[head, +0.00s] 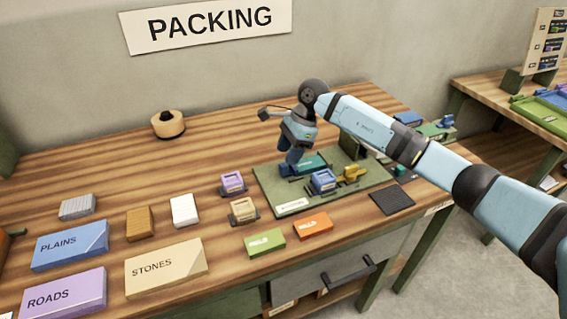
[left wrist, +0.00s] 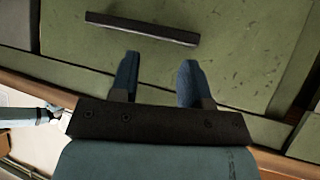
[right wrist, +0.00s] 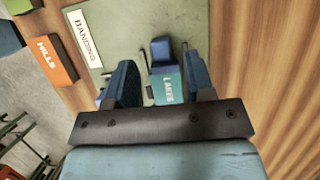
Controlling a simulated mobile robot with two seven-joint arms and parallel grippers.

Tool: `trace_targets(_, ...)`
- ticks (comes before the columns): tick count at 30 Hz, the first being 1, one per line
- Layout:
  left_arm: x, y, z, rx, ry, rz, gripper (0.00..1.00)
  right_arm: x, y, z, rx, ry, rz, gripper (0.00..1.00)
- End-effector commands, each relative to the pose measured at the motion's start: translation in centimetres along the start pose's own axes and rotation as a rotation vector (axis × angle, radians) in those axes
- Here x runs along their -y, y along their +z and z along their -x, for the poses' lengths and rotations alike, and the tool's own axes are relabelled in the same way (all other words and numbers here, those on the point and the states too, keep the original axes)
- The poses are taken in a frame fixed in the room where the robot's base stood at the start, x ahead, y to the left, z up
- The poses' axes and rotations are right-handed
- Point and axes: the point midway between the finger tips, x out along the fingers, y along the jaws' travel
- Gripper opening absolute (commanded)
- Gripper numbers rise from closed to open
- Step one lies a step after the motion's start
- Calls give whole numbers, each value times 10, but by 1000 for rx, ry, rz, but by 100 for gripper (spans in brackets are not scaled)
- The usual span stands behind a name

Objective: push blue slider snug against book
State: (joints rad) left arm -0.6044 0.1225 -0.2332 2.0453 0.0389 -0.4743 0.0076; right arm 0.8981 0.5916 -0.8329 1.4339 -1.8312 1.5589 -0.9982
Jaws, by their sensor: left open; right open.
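The blue slider (head: 284,169) sits on the green board (head: 268,190) at the left end of the teal book (head: 312,162). In the right wrist view the slider (right wrist: 160,50) is just above the end of the book marked LAKES (right wrist: 167,88); I cannot tell if they touch. My right gripper (head: 292,158) is down over this spot. Its open fingers (right wrist: 160,82) stand apart, with the book's end showing between them. My left gripper (left wrist: 158,75) is open and empty, in front of a green panel with a dark handle (left wrist: 142,28).
Purple (head: 232,183) and tan (head: 243,210) blocks are left of the board. Green (head: 265,243) and orange (head: 313,226) books lie in front.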

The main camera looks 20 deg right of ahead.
Motion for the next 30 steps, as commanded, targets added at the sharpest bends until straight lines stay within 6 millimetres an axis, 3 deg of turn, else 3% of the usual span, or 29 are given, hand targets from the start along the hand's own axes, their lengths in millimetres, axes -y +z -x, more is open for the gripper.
trace_targets(6,0,2,-1,2,1,3,43,0,-1,51,-2,-3,0,49)
trace_targets(12,-1,2,-2,1,1,8,43,0,-2,80,-2,-2,-2,49)
trace_targets(18,-2,1,-2,0,1,12,43,0,-1,89,0,-1,-1,49)
trace_targets(30,-1,1,-2,1,1,9,43,0,-1,89,-1,0,-1,49)
